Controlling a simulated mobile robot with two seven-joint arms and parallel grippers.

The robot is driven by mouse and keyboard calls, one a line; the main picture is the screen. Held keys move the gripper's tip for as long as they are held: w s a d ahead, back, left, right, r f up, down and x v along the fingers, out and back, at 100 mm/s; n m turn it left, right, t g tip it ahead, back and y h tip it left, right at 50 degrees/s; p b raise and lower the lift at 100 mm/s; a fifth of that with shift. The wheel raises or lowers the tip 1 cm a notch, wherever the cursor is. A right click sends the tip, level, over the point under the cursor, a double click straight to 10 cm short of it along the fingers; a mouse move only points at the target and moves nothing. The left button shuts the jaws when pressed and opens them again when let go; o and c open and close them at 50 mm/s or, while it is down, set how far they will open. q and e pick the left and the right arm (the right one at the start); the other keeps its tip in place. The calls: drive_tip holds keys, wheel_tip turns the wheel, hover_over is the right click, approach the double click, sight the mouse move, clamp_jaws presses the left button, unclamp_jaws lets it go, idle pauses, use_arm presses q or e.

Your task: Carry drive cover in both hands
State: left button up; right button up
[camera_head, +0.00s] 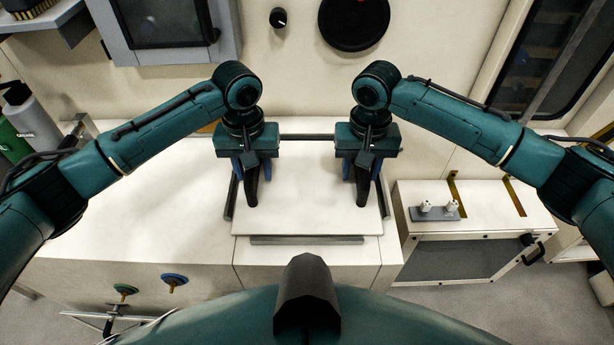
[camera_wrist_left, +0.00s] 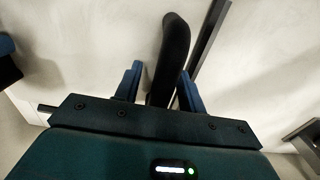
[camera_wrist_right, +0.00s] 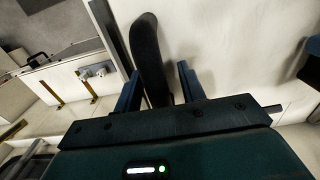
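The drive cover appears to be the flat white panel (camera_head: 306,205) lying on the white counter, with two dark upright grips. My left gripper (camera_head: 252,172) is over its left part, with blue fingers on either side of the left black grip (camera_wrist_left: 172,50). In the left wrist view a narrow gap shows at one finger. My right gripper (camera_head: 363,170) is over the right part, its fingers on either side of the right black grip (camera_wrist_right: 147,50), also with a gap at one finger. Both look open; finger contact is hard to see.
Dark rails border the panel, including a front rail (camera_head: 307,240). A lower white cabinet (camera_head: 470,225) at the right bears a small grey block with white pegs (camera_head: 435,211). Bottles (camera_head: 22,115) stand at the far left. The counter left of the panel is clear.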

use_arm(q)
drive_tip(key=shift+c, duration=0.2)
use_arm(e)
drive_tip(key=shift+c, duration=0.2)
use_arm(q)
clamp_jaws()
use_arm(e)
clamp_jaws()
use_arm(q)
drive_tip(key=shift+r, duration=0.15)
use_arm(e)
drive_tip(key=shift+r, duration=0.15)
idle(0.3)
